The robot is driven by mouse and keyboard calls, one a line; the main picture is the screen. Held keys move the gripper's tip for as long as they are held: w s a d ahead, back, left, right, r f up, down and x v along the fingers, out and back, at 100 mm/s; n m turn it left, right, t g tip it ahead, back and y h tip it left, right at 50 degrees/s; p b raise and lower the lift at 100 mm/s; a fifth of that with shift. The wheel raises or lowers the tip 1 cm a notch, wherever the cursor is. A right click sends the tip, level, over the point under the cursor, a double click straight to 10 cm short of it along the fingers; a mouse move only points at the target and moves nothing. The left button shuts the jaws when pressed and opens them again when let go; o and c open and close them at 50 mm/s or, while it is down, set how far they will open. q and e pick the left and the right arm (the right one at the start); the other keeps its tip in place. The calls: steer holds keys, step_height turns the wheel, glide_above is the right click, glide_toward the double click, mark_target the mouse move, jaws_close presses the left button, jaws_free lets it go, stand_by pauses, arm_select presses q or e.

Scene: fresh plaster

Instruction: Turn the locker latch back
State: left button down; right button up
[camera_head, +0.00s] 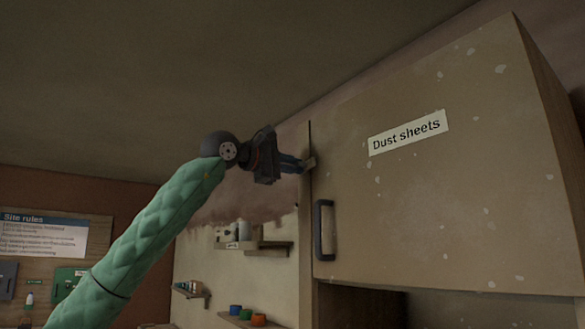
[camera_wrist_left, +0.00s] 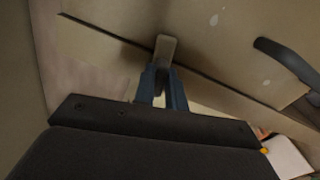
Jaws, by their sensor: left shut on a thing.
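The locker (camera_head: 440,200) is a beige cupboard with a "Dust sheets" label and a dark handle (camera_head: 324,230) near its left edge. The latch (camera_head: 310,163) is a small pale tab at the locker's left edge, above the handle. My left gripper (camera_head: 303,164) reaches it from the left. In the left wrist view, the blue fingers of my left gripper (camera_wrist_left: 163,85) are shut on the latch (camera_wrist_left: 165,48), which crosses the dark door seam. The fingers hide its lower part. The handle also shows in the left wrist view (camera_wrist_left: 285,58). My right gripper is not in view.
Small wall shelves (camera_head: 255,246) with containers stand left of the locker, further back. A "Site rules" board (camera_head: 45,232) hangs at the far left. Below the locker is a dark open recess (camera_head: 360,307). The space in front of the door is clear.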

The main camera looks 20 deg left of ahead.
arm_select(q)
steer(key=shift+f+m, duration=0.25)
steer(key=shift+m, duration=0.85)
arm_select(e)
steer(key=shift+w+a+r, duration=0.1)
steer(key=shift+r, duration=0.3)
arm_select(q)
steer(key=shift+f, duration=0.1)
steer(key=c, duration=1.4)
jaws_free()
steer(key=shift+s, duration=0.1)
steer(key=shift+c, duration=0.2)
